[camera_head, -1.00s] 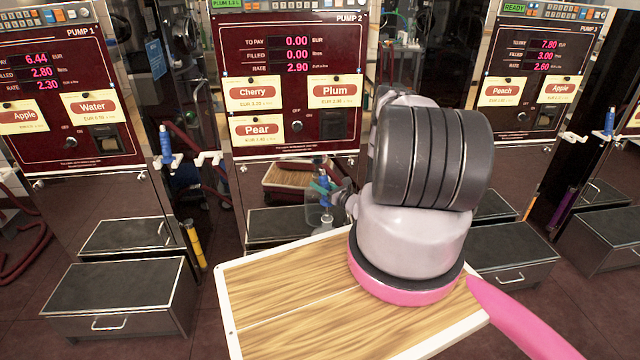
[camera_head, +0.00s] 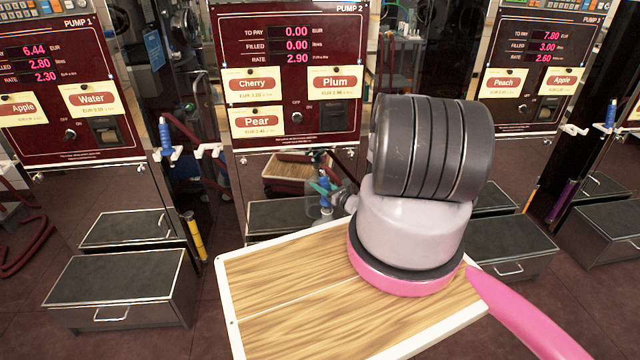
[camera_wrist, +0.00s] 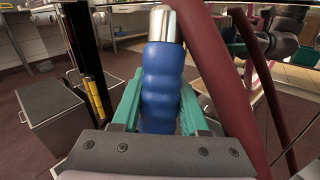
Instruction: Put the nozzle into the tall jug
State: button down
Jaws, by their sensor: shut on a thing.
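The blue nozzle (camera_wrist: 163,85) with a silver tip fills the middle of the wrist view. The green fingers of my gripper (camera_wrist: 160,105) are shut on its sides, and the silver end points away from me. In the head view my gripper (camera_head: 322,188) is small, in front of the Pump 2 cabinet, with the blue nozzle (camera_head: 325,196) upright in it. A faint see-through shape around the nozzle there may be the tall jug; its rim and base are unclear. My arm covers part of the right side.
A dark red hose (camera_wrist: 243,95) runs beside the nozzle in the wrist view. Step boxes with drawers (camera_head: 122,290) stand before the pumps. Another blue nozzle (camera_head: 165,137) hangs between Pump 1 and Pump 2. A yellow cylinder (camera_head: 194,236) stands below it.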

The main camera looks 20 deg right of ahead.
jog(key=shift+f, duration=1)
jog(key=shift+c, duration=1.8)
grip_release()
